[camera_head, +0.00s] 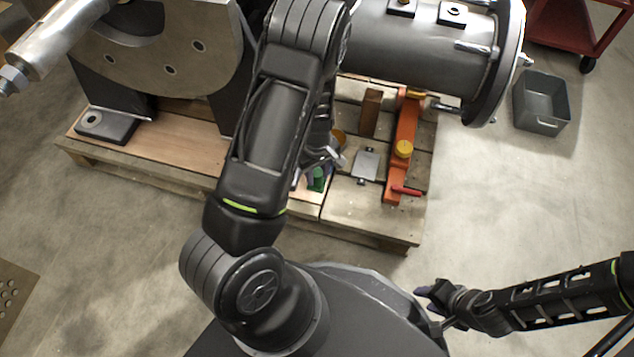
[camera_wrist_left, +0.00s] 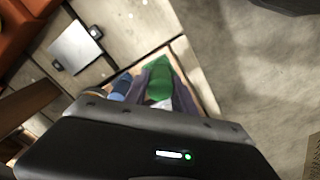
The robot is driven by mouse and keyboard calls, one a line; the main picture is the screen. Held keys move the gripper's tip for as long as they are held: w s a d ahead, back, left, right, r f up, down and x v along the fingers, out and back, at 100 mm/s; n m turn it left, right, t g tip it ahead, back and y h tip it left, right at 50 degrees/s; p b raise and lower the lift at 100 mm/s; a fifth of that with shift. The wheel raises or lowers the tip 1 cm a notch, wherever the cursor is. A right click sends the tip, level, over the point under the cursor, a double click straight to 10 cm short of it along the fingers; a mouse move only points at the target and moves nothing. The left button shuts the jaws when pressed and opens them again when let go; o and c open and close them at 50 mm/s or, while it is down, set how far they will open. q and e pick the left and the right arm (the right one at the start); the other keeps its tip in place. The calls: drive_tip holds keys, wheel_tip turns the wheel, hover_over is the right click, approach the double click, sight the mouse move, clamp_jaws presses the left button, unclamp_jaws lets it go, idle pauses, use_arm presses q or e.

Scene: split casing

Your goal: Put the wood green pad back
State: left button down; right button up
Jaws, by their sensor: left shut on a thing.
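The green pad (camera_wrist_left: 161,78) shows in the left wrist view between the dark fingers of my left gripper (camera_wrist_left: 163,90), which is shut on it. In the head view the green pad (camera_head: 318,180) is a small patch beside my left gripper (camera_head: 322,160), low over the front of the wooden pallet. My left forearm hides much of this spot. A blue piece (camera_wrist_left: 120,87) lies close beside the fingers. Whether the pad touches the wood below cannot be told. My right gripper (camera_head: 433,306) looks open and empty, over the floor at the lower right.
The pallet (camera_head: 375,226) carries a grey metal plate (camera_head: 366,165), an orange bar (camera_head: 403,150) with a red handle, and a brown block (camera_head: 371,112). A grey bin (camera_head: 541,103) is on the floor at right.

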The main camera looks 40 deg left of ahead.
sight(317, 183)
use_arm(q)
drive_tip(key=shift+f+b, duration=1.1)
drive_tip(key=shift+f, duration=1.3)
drive_tip(key=shift+f, duration=0.25)
drive_tip(key=c, duration=1)
unclamp_jaws()
drive_tip(key=shift+r, duration=0.1)
drive_tip(key=shift+c, duration=0.2)
wheel_tip(317, 183, up, 12)
drive_tip(key=p, duration=0.5)
drive_tip(key=shift+r, duration=0.2)
